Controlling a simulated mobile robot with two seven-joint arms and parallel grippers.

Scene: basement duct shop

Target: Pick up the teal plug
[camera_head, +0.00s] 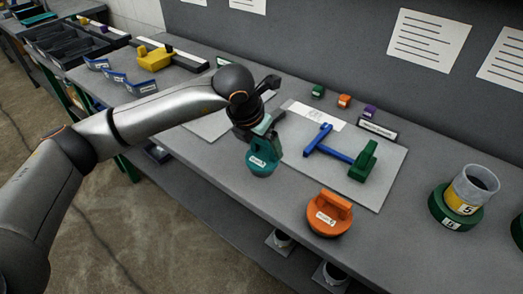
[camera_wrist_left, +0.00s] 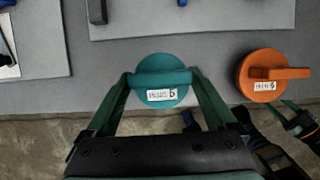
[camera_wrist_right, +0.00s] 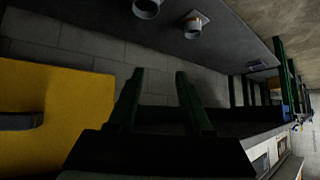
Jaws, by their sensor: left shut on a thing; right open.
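The teal plug (camera_head: 262,160) is a round disc with a raised bar handle and a white label, near the front edge of the grey bench. My left gripper (camera_head: 268,126) is above it and shut on its handle. In the left wrist view, the fingers close on both ends of the handle of the teal plug (camera_wrist_left: 162,94). I cannot tell whether the plug touches the bench. My right gripper (camera_wrist_right: 160,90) is open and empty in the right wrist view, beside a yellow surface.
An orange plug (camera_head: 327,216) sits to the right near the bench edge. A grey board (camera_head: 375,190) behind holds a blue bar and a green block (camera_head: 363,160). A grey pipe piece (camera_head: 475,187) stands on a green base at right. Bare bench lies between them.

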